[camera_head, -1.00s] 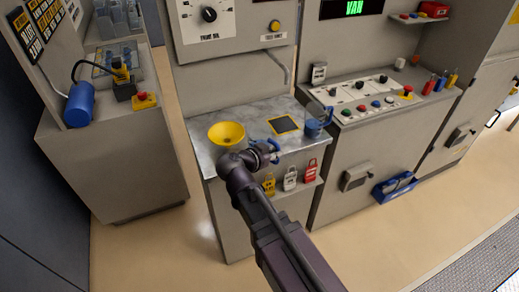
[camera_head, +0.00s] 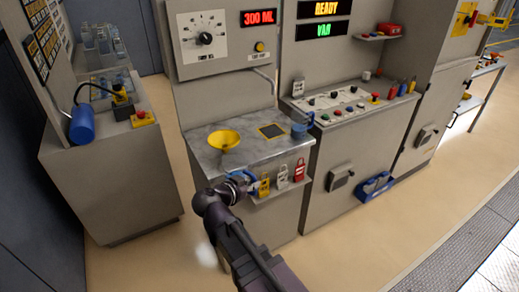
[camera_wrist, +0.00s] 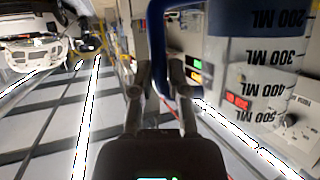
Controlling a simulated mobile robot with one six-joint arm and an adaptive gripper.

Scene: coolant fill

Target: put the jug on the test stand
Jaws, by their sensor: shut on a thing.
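The jug (camera_wrist: 258,75) fills the right of the wrist view, close up. It is clear with ML marks, which appear upside down there, and it has a blue handle (camera_wrist: 164,50). My gripper (camera_wrist: 158,72) is shut on that handle. In the head view my gripper (camera_head: 238,186) is in front of the metal-topped bench (camera_head: 205,153); my arm largely hides the jug, with only some blue showing. A dark pad with a yellow border (camera_head: 271,131) lies bare on the bench. I cannot tell which fixture is the test stand.
A control panel (camera_head: 345,104) adjoins at right, with a blue carrier (camera_head: 375,187) below. Floor at lower right is clear.

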